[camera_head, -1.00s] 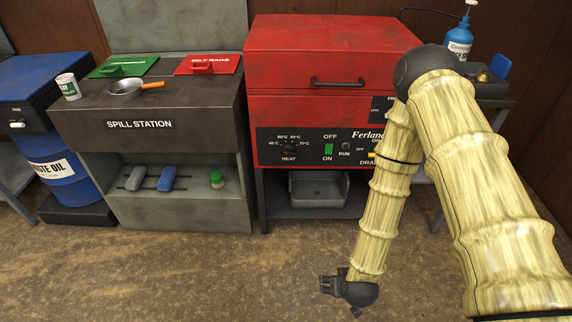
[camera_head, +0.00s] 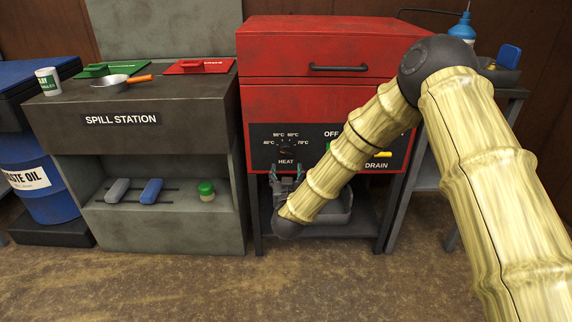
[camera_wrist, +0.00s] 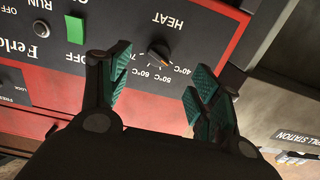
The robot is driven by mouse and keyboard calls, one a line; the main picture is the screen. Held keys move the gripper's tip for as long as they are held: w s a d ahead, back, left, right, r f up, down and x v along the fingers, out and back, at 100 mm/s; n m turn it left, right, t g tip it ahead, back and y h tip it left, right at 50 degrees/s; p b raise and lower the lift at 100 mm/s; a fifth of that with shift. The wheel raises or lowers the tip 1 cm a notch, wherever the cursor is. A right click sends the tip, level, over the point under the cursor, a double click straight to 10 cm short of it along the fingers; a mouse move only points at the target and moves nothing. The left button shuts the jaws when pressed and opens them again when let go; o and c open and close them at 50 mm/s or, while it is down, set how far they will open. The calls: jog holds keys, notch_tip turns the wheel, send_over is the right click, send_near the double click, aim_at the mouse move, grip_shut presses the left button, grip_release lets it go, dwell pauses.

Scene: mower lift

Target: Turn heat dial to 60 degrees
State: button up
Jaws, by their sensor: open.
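The heat dial (camera_head: 286,150) is a small dark knob on the black control panel of the red machine, above the word HEAT. Marks from 40°C to 70°C surround it. In the wrist view the dial (camera_wrist: 158,53) appears upside down, and its pointer seems to lie toward the 40°C mark. My gripper (camera_head: 285,172) is just below the dial in the head view, fingers upward. In the wrist view my gripper (camera_wrist: 157,75) is open, with green-padded fingers on either side of the dial's line. The fingers look short of the dial and hold nothing.
A green switch (camera_wrist: 75,30) sits beside the dial on the panel. A grey tray (camera_head: 335,215) stands below the machine, partly behind my arm. The grey spill station (camera_head: 60,135) stands close on the left. The floor in front is clear.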

aim_at(286, 153)
jog(key=w+b, duration=0.1)
jog(key=w, duration=0.2)
jog(key=w+b, duration=0.1)
jog(key=w, duration=0.3)
jog(key=w+r+b, duration=0.1)
jog(key=w, duration=0.3)
jog(key=shift+w+a, duration=0.1)
jog(key=shift+w, duration=0.1)
jog(key=c, duration=1)
jog(key=shift+c, duration=0.2)
